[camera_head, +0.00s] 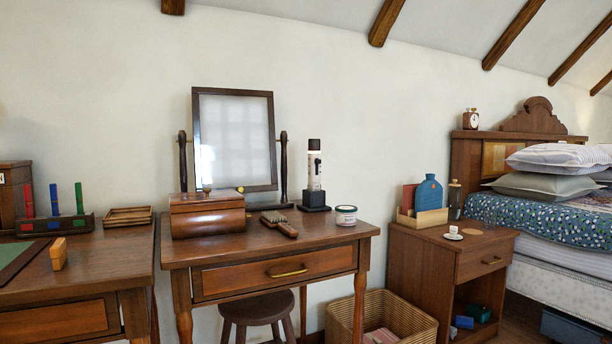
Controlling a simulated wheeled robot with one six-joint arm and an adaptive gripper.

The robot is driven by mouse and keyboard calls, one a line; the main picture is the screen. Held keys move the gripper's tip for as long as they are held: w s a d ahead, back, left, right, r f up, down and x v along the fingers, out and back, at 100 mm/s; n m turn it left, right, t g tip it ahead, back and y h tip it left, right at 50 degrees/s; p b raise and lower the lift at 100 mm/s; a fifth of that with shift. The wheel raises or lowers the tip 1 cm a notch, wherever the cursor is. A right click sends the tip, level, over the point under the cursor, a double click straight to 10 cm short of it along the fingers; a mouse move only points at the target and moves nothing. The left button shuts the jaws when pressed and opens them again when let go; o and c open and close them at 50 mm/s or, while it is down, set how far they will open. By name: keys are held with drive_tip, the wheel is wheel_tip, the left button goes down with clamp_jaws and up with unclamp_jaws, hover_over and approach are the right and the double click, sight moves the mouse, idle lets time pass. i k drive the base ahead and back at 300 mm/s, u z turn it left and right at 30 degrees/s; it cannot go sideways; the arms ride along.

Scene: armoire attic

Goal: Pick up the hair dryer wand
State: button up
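The hair dryer wand (314,166) looks like a white and black upright cylinder. It stands in a dark square base (314,208) at the back right of the dressing table (337,233). It is just right of the mirror's right post. My gripper is not in view, so its state does not show.
On the dressing table are a wooden box (207,222), a tilting mirror (235,140), a brush (279,224) and a small round tin (346,215). A stool (258,309) stands below. A wicker basket (408,322) and nightstand (428,262) stand to the right.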

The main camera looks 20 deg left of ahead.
sight(314, 170)
drive_tip(key=u, duration=0.6)
drive_tip(key=i, duration=0.6)
drive_tip(key=u, duration=0.35)
